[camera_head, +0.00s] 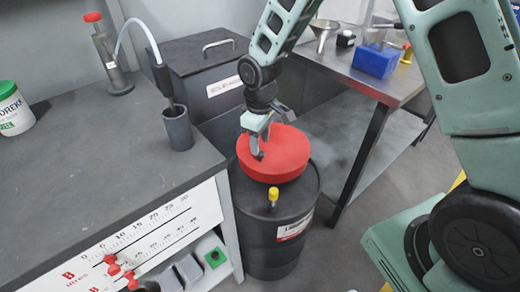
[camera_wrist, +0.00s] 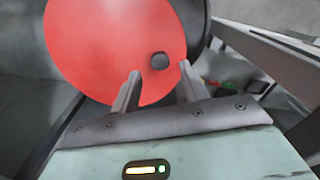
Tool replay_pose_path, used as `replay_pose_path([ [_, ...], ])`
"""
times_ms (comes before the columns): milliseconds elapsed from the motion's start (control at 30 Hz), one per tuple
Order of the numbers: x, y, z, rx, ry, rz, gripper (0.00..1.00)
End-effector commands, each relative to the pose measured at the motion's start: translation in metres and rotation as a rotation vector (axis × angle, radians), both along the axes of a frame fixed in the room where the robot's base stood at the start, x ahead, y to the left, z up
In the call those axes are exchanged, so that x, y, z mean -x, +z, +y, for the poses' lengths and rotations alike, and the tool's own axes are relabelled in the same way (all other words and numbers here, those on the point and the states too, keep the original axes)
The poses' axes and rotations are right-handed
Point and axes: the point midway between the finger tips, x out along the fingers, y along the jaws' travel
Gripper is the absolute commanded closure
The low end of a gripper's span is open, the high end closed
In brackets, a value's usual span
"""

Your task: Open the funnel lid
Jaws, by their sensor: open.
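The red round funnel lid (camera_head: 285,155) sits flat on top of a dark drum (camera_head: 270,235) in the head view. In the wrist view the red lid (camera_wrist: 105,45) fills the upper left, with a small dark round knob or hole (camera_wrist: 160,61) near its right edge. My gripper (camera_head: 259,146) is over the left part of the lid in the head view. In the wrist view my gripper (camera_wrist: 158,76) has its two fingers apart, with the dark round spot between and just beyond the tips. Whether the fingers touch it I cannot tell.
A grey bench (camera_head: 90,150) with a pump hose and grey cup (camera_head: 177,128) stands left of the drum. A dark box with a handle (camera_head: 205,65) is behind. A metal table (camera_head: 370,85) with a blue bin (camera_head: 375,60) is at right. A yellow-capped fitting (camera_head: 273,194) stands at the drum's front.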

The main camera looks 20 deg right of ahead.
Motion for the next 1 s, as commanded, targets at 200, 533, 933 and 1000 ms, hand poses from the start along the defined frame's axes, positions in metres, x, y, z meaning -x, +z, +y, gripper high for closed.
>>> replay_pose_path([
  [200, 0.0, -0.029, 0.0, 0.0, 0.0, 0.001, 0.55],
  [533, 0.0, -0.036, 0.0, -0.001, 0.0, -0.001, 0.55],
  [933, 0.0, -0.035, 0.0, -0.001, 0.0, 0.0, 1.0],
  [1000, 0.0, -0.034, 0.0, -0.006, -0.001, 0.001, 1.0],
])
